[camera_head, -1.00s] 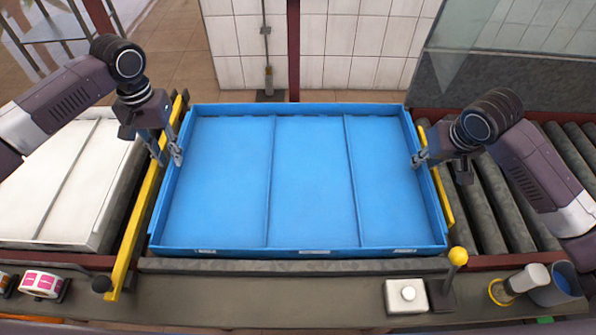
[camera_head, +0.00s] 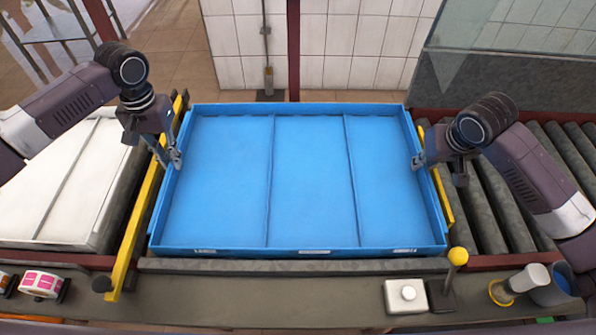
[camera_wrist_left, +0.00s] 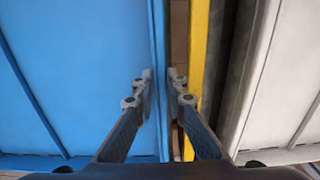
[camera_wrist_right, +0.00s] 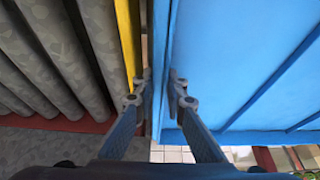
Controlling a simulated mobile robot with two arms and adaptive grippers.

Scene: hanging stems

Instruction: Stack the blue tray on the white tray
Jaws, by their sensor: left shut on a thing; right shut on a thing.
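The blue tray (camera_head: 312,180) is wide, with two ridges across its floor, and sits in the middle of the head view between two yellow rails. My left gripper (camera_head: 170,160) is shut on its left wall; the left wrist view shows the fingers (camera_wrist_left: 160,75) on either side of the rim. My right gripper (camera_head: 418,161) is shut on its right wall, with the fingers (camera_wrist_right: 161,80) straddling the rim in the right wrist view. The white tray (camera_head: 62,180) lies to the left, beyond the left yellow rail, partly covered by my left arm. The tray's underside is hidden.
The left yellow rail (camera_head: 140,220) stands between the trays. Grey rollers (camera_head: 505,210) run at the right. A white button box (camera_head: 406,296), a yellow-knobbed post (camera_head: 457,257), a cup (camera_head: 560,285) and a pink label roll (camera_head: 41,284) stand along the front ledge.

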